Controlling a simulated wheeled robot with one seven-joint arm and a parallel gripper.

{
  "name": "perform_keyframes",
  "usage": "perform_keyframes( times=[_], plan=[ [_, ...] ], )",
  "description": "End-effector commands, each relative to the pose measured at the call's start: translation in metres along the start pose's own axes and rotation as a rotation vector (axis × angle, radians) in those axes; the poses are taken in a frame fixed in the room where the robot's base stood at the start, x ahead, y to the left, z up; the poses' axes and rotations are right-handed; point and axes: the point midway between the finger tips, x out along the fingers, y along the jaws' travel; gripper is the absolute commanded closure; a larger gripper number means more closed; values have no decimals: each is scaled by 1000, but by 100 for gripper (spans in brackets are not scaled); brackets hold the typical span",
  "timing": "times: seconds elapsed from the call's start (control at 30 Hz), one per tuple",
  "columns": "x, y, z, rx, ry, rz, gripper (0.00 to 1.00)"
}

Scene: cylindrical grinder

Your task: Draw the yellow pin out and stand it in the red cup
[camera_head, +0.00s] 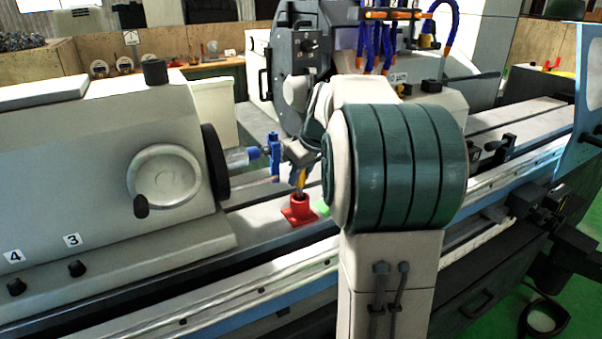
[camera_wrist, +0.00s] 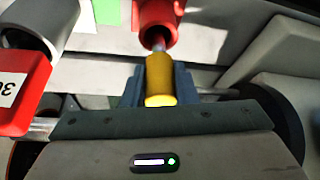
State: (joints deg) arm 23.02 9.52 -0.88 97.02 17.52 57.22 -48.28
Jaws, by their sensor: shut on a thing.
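The yellow pin (camera_head: 301,180) is held upright or nearly so between the fingers of my gripper (camera_head: 300,170), just above the red cup (camera_head: 298,212) on the machine table. In the wrist view, the yellow pin (camera_wrist: 160,78) sits between the two dark fingers of my gripper (camera_wrist: 160,85), which is shut on it. Its narrow grey tip points at the dark mouth of the red cup (camera_wrist: 158,20). The tip overlaps the cup's rim in this view. I cannot tell whether it is inside or just above the mouth.
A blue clamp-like part (camera_head: 274,157) on the spindle is close left of my gripper. A red block with a white label (camera_wrist: 22,90) and a grey cylinder (camera_wrist: 45,22) show at left in the wrist view. A green piece (camera_head: 322,207) lies right of the cup.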

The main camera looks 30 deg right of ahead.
Motion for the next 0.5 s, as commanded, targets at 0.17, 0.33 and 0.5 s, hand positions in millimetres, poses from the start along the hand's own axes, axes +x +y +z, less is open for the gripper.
perform_keyframes(
  times=[0.17,0.33,0.5],
  plan=[
    [5,0,2,0,1,0,100],
    [9,0,4,0,1,0,100],
    [13,0,5,0,0,0,100]
  ],
)
